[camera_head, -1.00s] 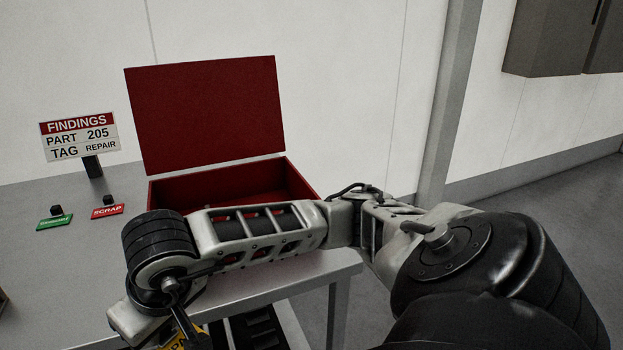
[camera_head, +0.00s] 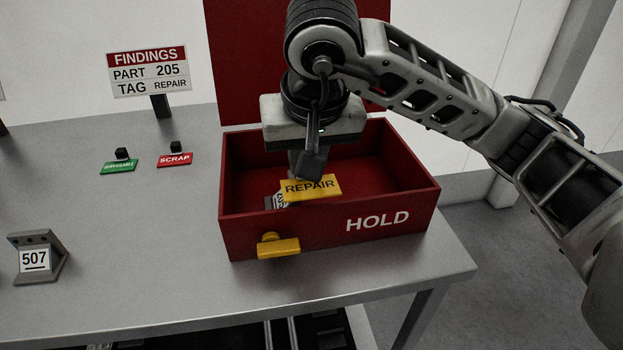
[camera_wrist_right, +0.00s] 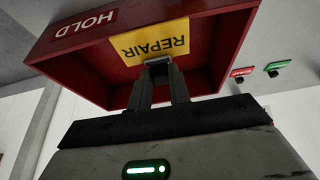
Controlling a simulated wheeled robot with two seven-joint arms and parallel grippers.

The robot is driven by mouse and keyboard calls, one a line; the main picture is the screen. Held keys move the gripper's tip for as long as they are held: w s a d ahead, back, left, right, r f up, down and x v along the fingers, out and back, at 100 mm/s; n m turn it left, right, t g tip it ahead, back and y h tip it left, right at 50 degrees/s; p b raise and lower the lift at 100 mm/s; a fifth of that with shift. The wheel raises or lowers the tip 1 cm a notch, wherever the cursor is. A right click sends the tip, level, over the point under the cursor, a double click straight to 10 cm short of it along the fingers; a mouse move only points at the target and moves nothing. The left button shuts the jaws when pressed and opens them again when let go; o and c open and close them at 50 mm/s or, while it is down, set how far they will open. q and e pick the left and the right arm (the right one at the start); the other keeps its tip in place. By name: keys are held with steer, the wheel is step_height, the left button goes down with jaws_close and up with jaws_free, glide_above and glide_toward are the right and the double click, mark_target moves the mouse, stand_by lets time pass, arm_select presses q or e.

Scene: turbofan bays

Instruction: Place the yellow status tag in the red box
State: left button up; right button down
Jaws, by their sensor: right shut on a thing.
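The yellow status tag (camera_head: 311,188) reads REPAIR and is held by my right gripper (camera_head: 306,170). In the head view it is over the open red box (camera_head: 393,222), near the front wall marked HOLD. The right wrist view shows the tag (camera_wrist_right: 152,42) at the tips of the shut fingers (camera_wrist_right: 158,72), with the red box (camera_wrist_right: 92,72) behind it. I cannot tell exactly how high the tag is above the box floor. A small grey and white item (camera_head: 279,201) shows partly beneath the tag. My left gripper is not in view.
Left of the box lie a green tag (camera_head: 119,166) and a red SCRAP tag (camera_head: 174,159). A findings sign (camera_head: 149,72) stands behind them, and a 507 stand (camera_head: 36,258) at left. The grey tabletop (camera_head: 130,250) between is clear.

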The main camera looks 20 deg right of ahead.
steer(key=w+d+f, duration=0.1)
steer(key=d+f, duration=0.1)
steer(key=d, duration=0.1)
steer(key=w+d+f, duration=0.2)
steer(key=d+f, duration=0.1)
steer(key=d, duration=0.1)
steer(key=w+d+f, duration=0.2)
steer(key=d, duration=0.2)
steer(key=shift+d+f, duration=0.15)
steer(key=shift+f, duration=0.2)
steer(key=shift+w+d+f, duration=0.2)
steer(key=shift+d+f, duration=0.15)
steer(key=shift+f, duration=0.15)
steer(key=f, duration=0.3)
steer(key=shift+w+d+f, duration=0.1)
steer(key=shift+d+f, duration=0.05)
steer(key=shift+d, duration=0.15)
steer(key=shift+f, duration=0.25)
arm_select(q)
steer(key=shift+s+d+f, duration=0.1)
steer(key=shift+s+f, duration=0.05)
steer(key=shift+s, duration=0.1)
